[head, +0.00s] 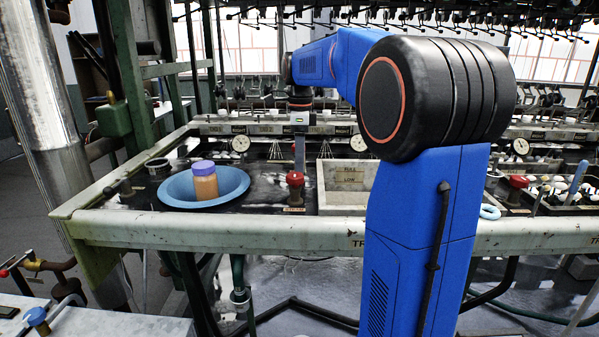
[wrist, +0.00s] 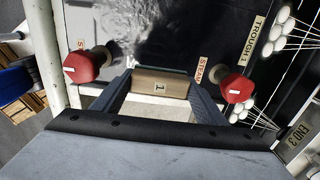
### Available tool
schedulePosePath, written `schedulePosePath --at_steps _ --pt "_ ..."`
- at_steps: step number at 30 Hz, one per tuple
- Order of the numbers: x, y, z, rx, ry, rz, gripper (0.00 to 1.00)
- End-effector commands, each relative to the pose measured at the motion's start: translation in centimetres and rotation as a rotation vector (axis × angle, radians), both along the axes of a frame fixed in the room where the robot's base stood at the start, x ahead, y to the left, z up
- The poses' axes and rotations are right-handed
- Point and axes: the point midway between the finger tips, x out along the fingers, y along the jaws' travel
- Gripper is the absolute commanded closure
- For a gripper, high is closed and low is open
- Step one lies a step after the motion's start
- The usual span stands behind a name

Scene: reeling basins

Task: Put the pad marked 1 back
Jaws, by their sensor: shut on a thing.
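The pad marked 1 (wrist: 175,85) is a tan block with a dark 1 on its face, in the middle of the wrist view. My gripper (wrist: 160,90) is shut on it, one dark finger at each side. A dark surface with pale marbling lies beyond the pad. In the head view my gripper (head: 299,152) hangs over the basin behind the red knob (head: 295,181), and the pad cannot be made out there. Whether the pad touches anything below is not clear.
Red knobs stand left (wrist: 85,65) and right (wrist: 236,86) of the pad in the wrist view. A TROUGH 1 label (wrist: 251,41) and several white cocoons (wrist: 277,30) lie at right. A blue bowl (head: 174,190) holds a purple-lidded jar (head: 205,182). A pale compartment (head: 340,200) stands at right.

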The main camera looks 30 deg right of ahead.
Motion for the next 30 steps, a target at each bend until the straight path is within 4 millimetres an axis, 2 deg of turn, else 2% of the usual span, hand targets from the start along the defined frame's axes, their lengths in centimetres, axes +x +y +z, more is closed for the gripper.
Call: schedulePosePath --at_steps 9,21,22,24,30 --pt "0.0 0.0 -3.7 0.000 0.002 0.000 0.55" --pt "0.0 0.0 -4.2 0.001 0.001 0.000 0.55" --pt "0.0 0.0 -4.2 0.001 0.001 0.000 0.29" --pt "0.0 0.0 -4.2 0.001 0.001 0.000 0.15" --pt "0.0 0.0 -4.2 0.001 0.001 0.000 0.15"
